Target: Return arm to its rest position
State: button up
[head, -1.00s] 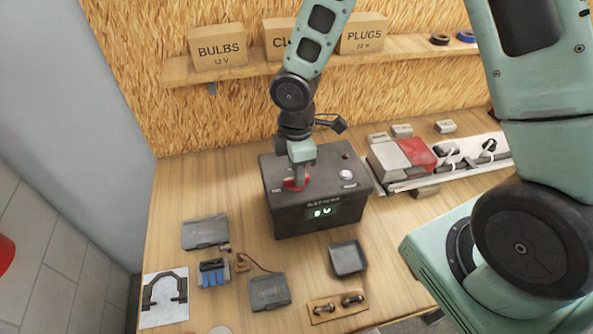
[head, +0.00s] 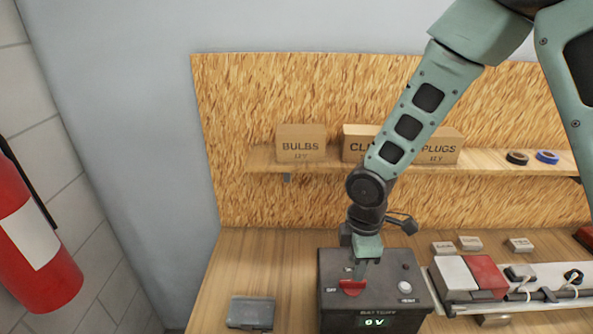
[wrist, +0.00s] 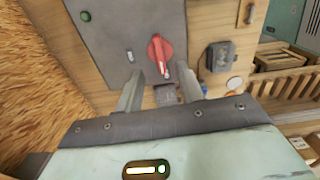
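The dark battery box (head: 397,265) stands on the bench at the lower middle of the head view, its display reading 0 V. On its top is a red rotary switch (head: 352,287) beside the word OFF. My gripper (head: 362,270) points down right by this switch. In the wrist view the two fingers of my gripper (wrist: 160,78) are spread with nothing held. The red switch (wrist: 155,54) shows just past the fingertips, between them and apart from both. My arm reaches in from the upper right.
A shelf (head: 330,165) carries a BULBS box (head: 301,143), a PLUGS box (head: 440,147) and tape rolls. A red fire extinguisher (head: 38,243) is at the left. A grey case (head: 251,312) lies on the bench. A device with a red block (head: 487,276) is at the right.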

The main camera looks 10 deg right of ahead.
jog(key=shift+s+a+f+b, duration=0.15)
jog(key=shift+s+a+b, duration=0.1)
jog(key=shift+b, duration=0.3)
jog(key=s+a+f+m+b, duration=0.1)
jog(key=s+a+m+b, duration=0.2)
jog(key=s+b, duration=0.5)
jog(key=s+a+f+m+b, duration=0.1)
jog(key=s+a+m+b, duration=0.1)
jog(key=s+m+b, duration=0.3)
jog(key=s+b, duration=0.4)
jog(key=s, duration=0.1)
jog(key=shift+s+a+f+y, duration=0.3)
jog(key=shift+a, duration=0.1)
